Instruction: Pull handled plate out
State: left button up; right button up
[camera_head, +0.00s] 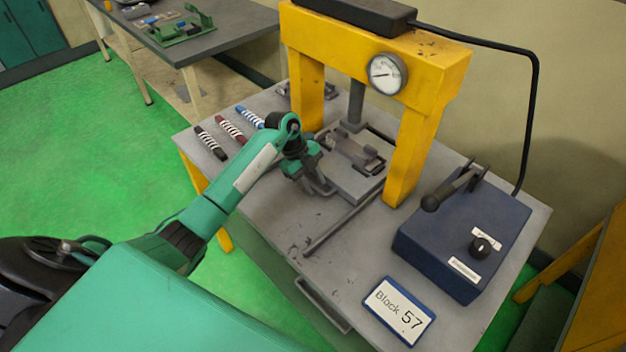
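The handled plate (359,186) is a flat grey plate under the yellow press frame, with a dark grey block-like fixture (352,152) on top. My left gripper (322,188) is at the plate's near left edge, where the handle seems to be. The gripper's dark fingers and the handle overlap, so I cannot tell whether the fingers are closed on it. My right gripper is not in view.
The yellow press (420,135) with a round gauge (387,74) stands over the plate. A blue control box (462,245) with a lever is at right. Striped rods (230,131) lie at left. A rail (340,224) crosses the grey table.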

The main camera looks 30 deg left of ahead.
pick_arm(q)
grip_shut()
